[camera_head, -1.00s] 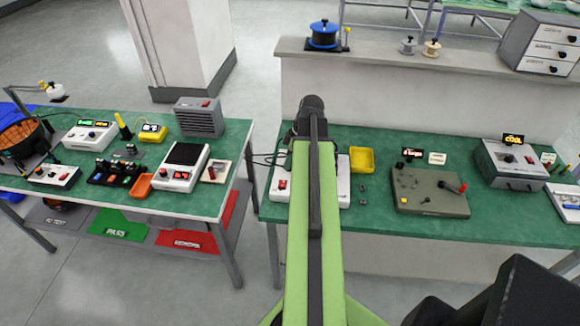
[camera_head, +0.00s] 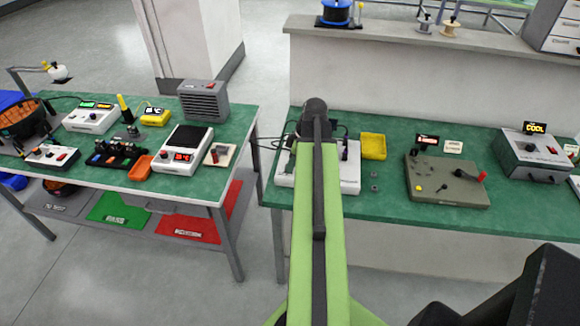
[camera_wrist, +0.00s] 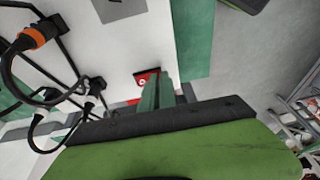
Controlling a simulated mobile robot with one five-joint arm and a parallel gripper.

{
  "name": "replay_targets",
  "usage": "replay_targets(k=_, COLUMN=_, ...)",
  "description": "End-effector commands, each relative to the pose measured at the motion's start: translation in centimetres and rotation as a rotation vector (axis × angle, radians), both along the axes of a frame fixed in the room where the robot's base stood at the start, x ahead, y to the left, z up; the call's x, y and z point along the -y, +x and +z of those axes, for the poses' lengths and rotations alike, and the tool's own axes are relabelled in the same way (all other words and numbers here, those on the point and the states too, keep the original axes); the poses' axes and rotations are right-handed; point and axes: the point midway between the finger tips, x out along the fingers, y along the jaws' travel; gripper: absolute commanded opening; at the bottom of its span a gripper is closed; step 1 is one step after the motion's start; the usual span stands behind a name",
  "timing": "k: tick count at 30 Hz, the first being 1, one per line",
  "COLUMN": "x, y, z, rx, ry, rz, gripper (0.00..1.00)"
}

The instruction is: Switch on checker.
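A white box-shaped unit (camera_head: 349,178) sits on the right green bench, partly covered by my arm. I take it to be the checker, but I can read no label on it. In the wrist view a red switch (camera_wrist: 147,77) with a white mark sits on a white surface just beyond my fingertips. I cannot tell whether they touch it. My gripper (camera_wrist: 160,90) shows there as two narrow green fingers close together, with nothing visible between them. In the head view my arm hides the fingers.
Black cables with an orange-collared plug (camera_wrist: 32,38) lie at left in the wrist view. A yellow bin (camera_head: 373,146) and an olive panel with a red-handled lever (camera_head: 447,183) stand right of the white unit. The left bench (camera_head: 237,122) holds several devices, across a gap.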

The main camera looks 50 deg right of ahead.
Motion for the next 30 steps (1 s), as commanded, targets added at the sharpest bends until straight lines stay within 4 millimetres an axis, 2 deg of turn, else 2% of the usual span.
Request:
replay_targets(k=16, x=1.4, y=0.7, z=0.5, rx=-0.002, ry=-0.001, rz=-0.001, gripper=0.0)
replay_targets(k=25, x=1.4, y=0.7, z=0.5, rx=-0.002, ry=0.0, rz=-0.001, gripper=0.0)
replay_targets(k=30, x=1.2, y=0.7, z=1.4, rx=-0.002, ry=0.0, rz=0.0, gripper=0.0)
